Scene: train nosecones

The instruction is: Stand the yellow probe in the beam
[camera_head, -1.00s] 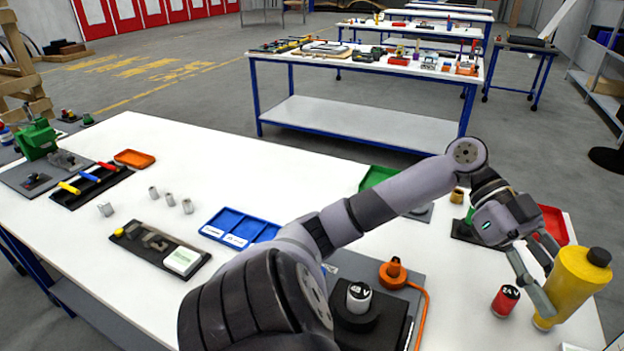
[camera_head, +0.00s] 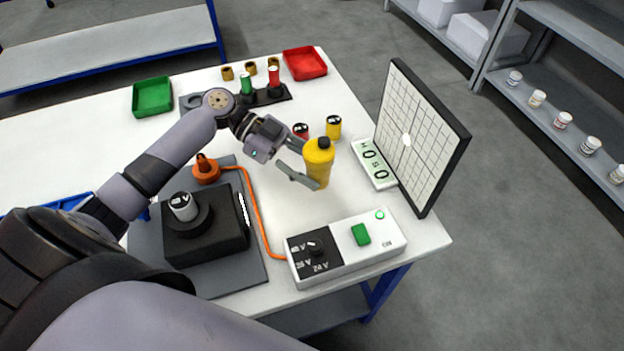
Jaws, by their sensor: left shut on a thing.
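The yellow probe (camera_head: 319,165) is a yellow cylinder with a black cap. My left gripper (camera_head: 304,164) is shut on it and holds it nearly upright over the right part of the white table; I cannot tell whether its base touches the table. A black lamp box (camera_head: 208,243) with a silver cylinder on top and a bright slit (camera_head: 243,209) in its right side stands to the left. A gridded screen (camera_head: 418,142) with a bright spot stands at the right edge. The beam itself is not visible in the air. My right gripper is not in view.
A control box (camera_head: 341,249) with a knob and green button lies in front, joined by an orange cable. A small red cylinder (camera_head: 301,131) and yellow cylinder (camera_head: 334,128) stand behind the probe. A label plate (camera_head: 374,165) lies by the screen. Clear table lies around the cable.

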